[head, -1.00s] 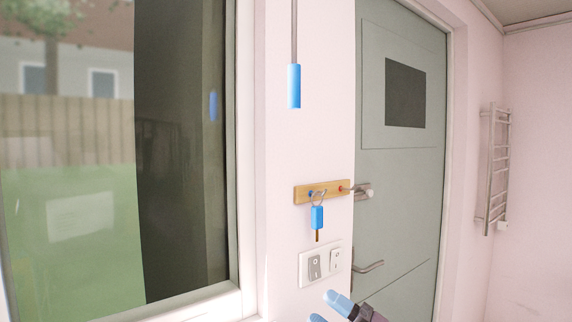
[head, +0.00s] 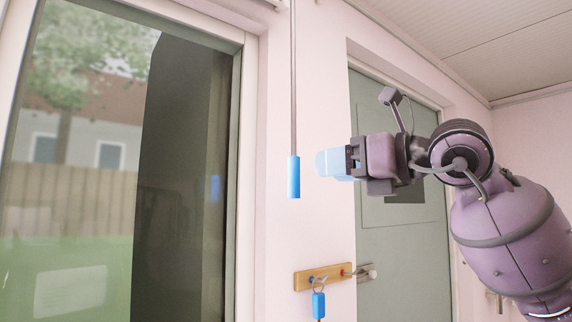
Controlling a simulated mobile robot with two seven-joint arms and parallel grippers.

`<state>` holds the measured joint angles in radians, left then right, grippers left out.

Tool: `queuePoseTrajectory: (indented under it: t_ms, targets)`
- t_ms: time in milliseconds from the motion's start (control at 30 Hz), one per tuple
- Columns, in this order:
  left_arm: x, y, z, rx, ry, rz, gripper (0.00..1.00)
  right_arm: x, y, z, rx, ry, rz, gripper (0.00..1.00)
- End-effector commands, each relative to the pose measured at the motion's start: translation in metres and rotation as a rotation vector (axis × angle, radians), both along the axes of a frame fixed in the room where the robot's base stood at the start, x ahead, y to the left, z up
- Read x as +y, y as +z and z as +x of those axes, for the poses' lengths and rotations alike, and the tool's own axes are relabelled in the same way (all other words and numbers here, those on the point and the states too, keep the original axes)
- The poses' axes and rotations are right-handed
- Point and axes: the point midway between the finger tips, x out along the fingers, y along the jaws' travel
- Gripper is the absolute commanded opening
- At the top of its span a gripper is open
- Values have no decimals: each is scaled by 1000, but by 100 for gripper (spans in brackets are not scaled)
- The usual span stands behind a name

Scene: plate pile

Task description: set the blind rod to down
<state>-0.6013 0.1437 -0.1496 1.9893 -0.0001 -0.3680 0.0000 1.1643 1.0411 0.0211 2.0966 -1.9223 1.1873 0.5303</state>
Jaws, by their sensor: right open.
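The blind rod is a thin grey rod (head: 293,80) that hangs straight down beside the window frame. Its blue handle (head: 294,177) is at the lower end. My right gripper (head: 322,163) is just to the right of the handle at about the same height, with its light blue fingertips pointing left. A small gap shows in the picture between fingertips and handle. It is open, and nothing shows between its fingers. The top of the rod is near the upper edge of the view. My left gripper is not in view.
A window (head: 120,170) fills the left side. Below the handle, a wooden key rack (head: 324,277) on the wall holds a key with a blue tag (head: 318,305). A grey-green door (head: 400,250) stands behind my right arm. The wall around the rod is clear.

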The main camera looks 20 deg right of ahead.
Motion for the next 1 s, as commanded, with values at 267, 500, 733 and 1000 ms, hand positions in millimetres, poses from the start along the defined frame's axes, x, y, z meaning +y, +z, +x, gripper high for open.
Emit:
queuePoseTrajectory:
  t_ms: [267,500,733,1000]
  targets:
    - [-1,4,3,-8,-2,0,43,0,16,3,-32,-49,-12,48]
    - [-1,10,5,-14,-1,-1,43,23,17,34,-32,-45,-11,48]
    - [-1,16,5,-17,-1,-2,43,44,16,64,-32,-45,-12,48]
    - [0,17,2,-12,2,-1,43,56,15,81,-32,-45,-12,48]
